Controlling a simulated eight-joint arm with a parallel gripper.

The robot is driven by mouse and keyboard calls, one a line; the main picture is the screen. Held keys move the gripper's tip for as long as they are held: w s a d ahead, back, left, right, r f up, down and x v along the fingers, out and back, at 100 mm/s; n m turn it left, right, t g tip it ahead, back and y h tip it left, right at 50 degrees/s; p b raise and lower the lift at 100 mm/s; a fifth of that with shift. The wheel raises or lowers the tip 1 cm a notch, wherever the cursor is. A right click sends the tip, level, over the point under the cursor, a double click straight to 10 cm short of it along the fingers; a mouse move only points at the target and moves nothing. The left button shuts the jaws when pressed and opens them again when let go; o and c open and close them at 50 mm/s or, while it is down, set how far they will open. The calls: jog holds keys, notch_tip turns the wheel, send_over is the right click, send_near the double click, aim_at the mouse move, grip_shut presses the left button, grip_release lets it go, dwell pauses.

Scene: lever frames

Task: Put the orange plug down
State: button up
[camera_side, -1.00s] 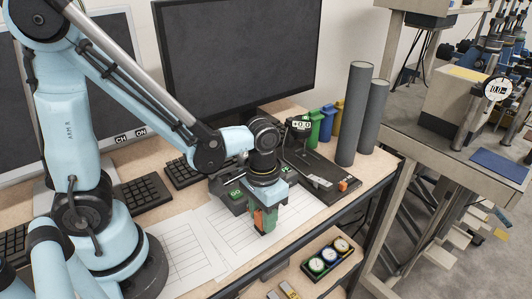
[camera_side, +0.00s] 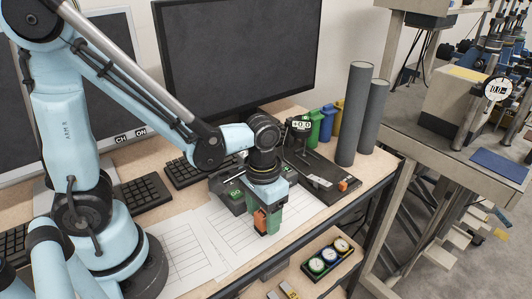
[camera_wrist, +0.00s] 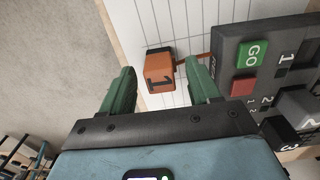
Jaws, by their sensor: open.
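The orange plug (camera_side: 260,220) is low over the lined paper sheets in the side view, partly hidden by my gripper's fingers. In the wrist view the plug (camera_wrist: 160,73) shows as an orange block with a dark mark, between the green fingers of my gripper (camera_wrist: 161,82). A gap shows on each side of it, so the fingers are open and apart from it. My gripper (camera_side: 266,222) points down in the side view. Whether the plug's underside rests on the paper is hard to tell.
A dark control box with a GO button (camera_wrist: 252,54) and numbered keys is close to the right finger. Paper sheets (camera_side: 180,245) lie flat on the desk. A dark gauge stand (camera_side: 325,180) is to the right, and a tray of round dials (camera_side: 330,258) is lower right.

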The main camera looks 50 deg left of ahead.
aim_at(263, 213)
notch_tip(263, 213, up, 11)
jog(key=w+a+t, duration=0.1)
jog(key=a+t, duration=0.5)
jog(key=t, duration=0.1)
jog(key=shift+r, duration=0.2)
dwell(0.4)
